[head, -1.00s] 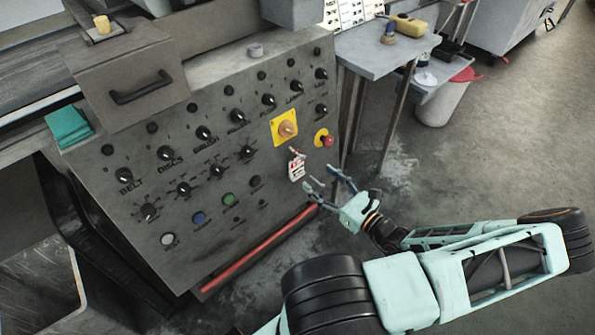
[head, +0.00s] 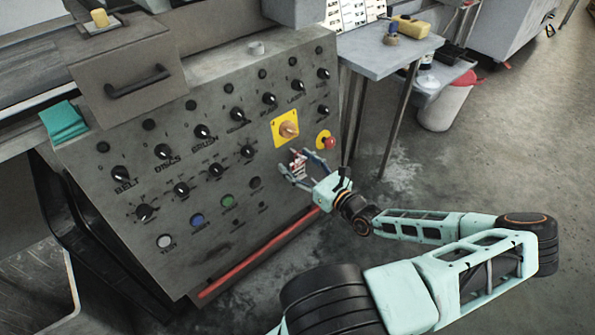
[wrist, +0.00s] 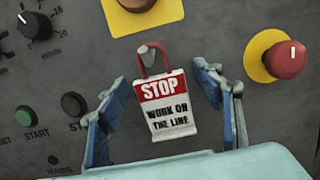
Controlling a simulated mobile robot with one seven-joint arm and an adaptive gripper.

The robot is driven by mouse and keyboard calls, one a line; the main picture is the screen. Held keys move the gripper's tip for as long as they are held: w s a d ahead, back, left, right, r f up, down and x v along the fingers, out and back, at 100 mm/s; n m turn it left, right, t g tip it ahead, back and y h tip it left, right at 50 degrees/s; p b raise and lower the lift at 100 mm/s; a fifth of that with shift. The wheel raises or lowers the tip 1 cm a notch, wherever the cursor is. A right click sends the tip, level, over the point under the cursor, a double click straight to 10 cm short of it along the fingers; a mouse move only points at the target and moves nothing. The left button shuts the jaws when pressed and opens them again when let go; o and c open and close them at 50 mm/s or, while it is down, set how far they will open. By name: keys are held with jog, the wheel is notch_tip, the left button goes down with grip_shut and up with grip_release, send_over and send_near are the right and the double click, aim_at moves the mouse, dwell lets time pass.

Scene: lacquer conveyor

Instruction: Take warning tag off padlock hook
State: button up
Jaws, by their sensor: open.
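The warning tag (wrist: 167,110) is white with a red band reading STOP and "WORK ON THE LINE" below. It hangs by a red shackle-like loop (wrist: 152,57) on a small grey hook (wrist: 148,52) on the control panel. My gripper (wrist: 165,95) is open, with one blue finger on each side of the tag and visible gaps to both. In the head view my gripper (head: 302,170) is at the panel's right part, and its fingers partly cover the tag (head: 298,162).
A yellow plate with a rotary switch (head: 286,128) sits just above the tag. A red emergency button (head: 329,142) on yellow is to its right. Knobs and push buttons (head: 228,201) fill the panel to the left. A red bar (head: 258,254) runs along the panel's lower edge.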

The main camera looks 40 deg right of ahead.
jog(key=c, duration=1.2)
jog(key=shift+r, duration=0.1)
jog(key=shift+r+p, duration=0.4)
jog(key=shift+r, duration=0.1)
jog(key=shift+s+d+r+p, duration=0.3)
jog(key=shift+s+p, duration=0.6)
jog(key=shift+s, duration=2.1)
jog(key=shift+s+d+r+p, duration=0.15)
jog(key=shift+s+r+p, duration=0.55)
jog(key=shift+s, duration=2.3)
jog(key=shift+s+d+r+p, duration=0.2)
jog(key=shift+s+p, duration=0.95)
jog(key=shift+s, duration=1.85)
jog(key=shift+d+f, duration=0.1)
jog(key=shift+f, duration=0.05)
